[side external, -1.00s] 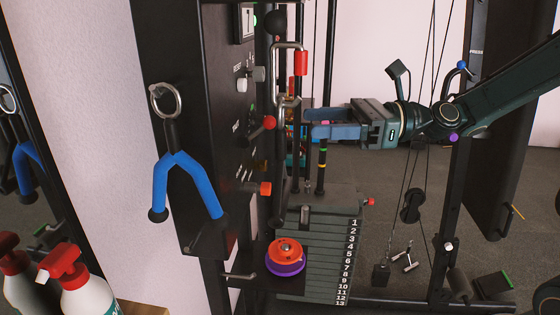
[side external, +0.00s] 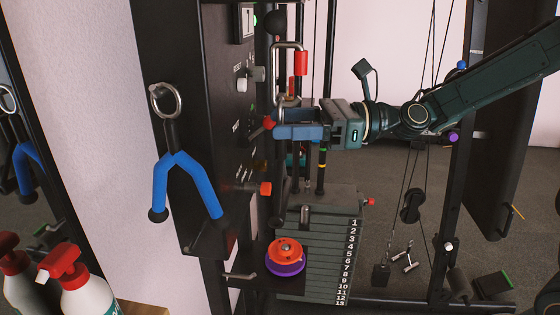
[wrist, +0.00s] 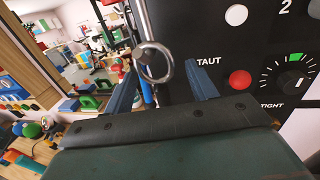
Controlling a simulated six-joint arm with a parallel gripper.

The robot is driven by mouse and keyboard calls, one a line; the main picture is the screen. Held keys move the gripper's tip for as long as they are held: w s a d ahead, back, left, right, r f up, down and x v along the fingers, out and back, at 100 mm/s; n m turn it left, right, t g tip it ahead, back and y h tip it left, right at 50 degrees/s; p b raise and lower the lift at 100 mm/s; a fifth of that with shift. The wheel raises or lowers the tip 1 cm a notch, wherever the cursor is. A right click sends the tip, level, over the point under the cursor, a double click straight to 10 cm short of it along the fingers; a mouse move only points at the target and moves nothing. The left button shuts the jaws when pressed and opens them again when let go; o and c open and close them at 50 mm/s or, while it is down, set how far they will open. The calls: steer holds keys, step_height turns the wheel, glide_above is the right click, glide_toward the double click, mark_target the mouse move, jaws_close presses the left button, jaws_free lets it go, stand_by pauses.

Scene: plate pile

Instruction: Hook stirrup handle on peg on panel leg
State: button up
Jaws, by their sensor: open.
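What appears to be the stirrup handle (side external: 301,63), a bent chrome bar with a red grip, hangs beside the dark panel (side external: 190,130) in the side external view. Its lower part is partly behind my gripper. My gripper (side external: 278,125) is open, with its blue fingers level and pointing left, just below the red grip. In the wrist view a chrome ring (wrist: 155,63) shows between the fingertips of my gripper (wrist: 163,78); I cannot tell whether they touch it. A short metal peg (side external: 240,277) sticks out low on the panel leg (side external: 214,290).
A blue forked handle (side external: 185,180) hangs by a ring on the panel's near side. Knobs and buttons stick out from the panel face. Below are a numbered weight stack (side external: 325,255) and an orange and purple disc (side external: 286,252). Spray bottles (side external: 75,285) stand at the lower left.

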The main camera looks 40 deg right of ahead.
steer(key=shift+x, duration=0.95)
steer(key=c, duration=1)
steer(key=shift+c, duration=0.3)
steer(key=shift+r, duration=0.2)
steer(key=shift+r, duration=0.7)
steer(key=shift+r, duration=0.1)
steer(key=shift+s+d, duration=0.15)
steer(key=shift+d, duration=0.05)
steer(key=s+v, duration=0.1)
steer(key=v, duration=0.6)
steer(key=shift+a, duration=0.4)
